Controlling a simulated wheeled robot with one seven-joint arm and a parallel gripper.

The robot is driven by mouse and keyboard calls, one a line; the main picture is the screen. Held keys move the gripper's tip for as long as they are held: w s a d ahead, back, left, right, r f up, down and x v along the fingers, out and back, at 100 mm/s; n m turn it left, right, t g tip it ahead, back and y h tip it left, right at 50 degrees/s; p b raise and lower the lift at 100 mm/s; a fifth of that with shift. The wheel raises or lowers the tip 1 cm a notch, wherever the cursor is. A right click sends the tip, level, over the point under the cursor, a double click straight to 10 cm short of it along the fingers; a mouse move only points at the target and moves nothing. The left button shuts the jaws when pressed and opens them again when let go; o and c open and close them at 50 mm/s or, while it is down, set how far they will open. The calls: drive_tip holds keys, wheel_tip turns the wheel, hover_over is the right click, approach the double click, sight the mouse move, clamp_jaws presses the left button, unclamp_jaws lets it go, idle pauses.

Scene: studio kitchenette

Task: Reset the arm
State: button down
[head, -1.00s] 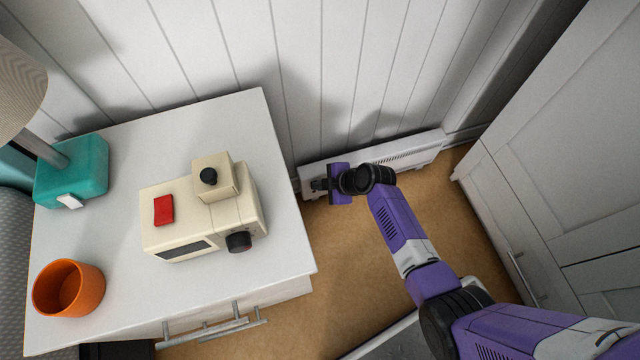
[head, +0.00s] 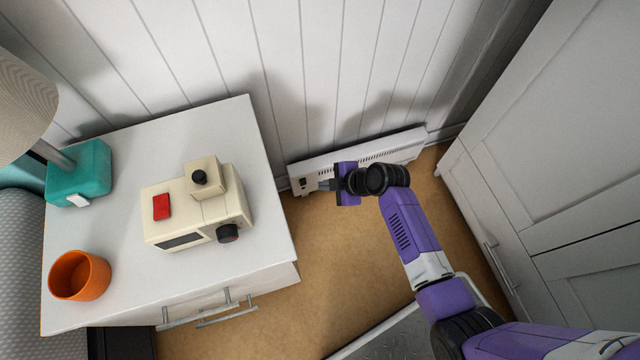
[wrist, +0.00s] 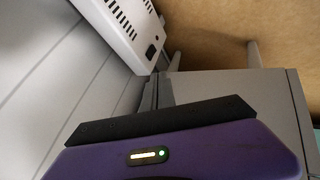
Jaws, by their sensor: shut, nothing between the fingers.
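My purple and black arm reaches in from the lower right of the head view. My gripper (head: 325,185) is at its far end, in front of the white heater at the foot of the wall and to the right of the white cabinet. The fingers are shut with nothing between them. In the wrist view the purple gripper body fills the bottom, and the dark shut fingers (wrist: 155,92) point toward the gap between heater and cabinet.
The white heater (head: 400,146) runs along the panelled wall. The white cabinet (head: 130,135) carries a cream appliance (head: 205,210), an orange cup (head: 80,275) and a teal-based lamp (head: 85,175). A large white cupboard (head: 550,150) stands at right.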

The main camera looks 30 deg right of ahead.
drive_tip(key=shift+s+d+r, duration=0.1)
drive_tip(key=shift+d+r, duration=0.05)
drive_tip(key=shift+r, duration=0.05)
idle(0.6)
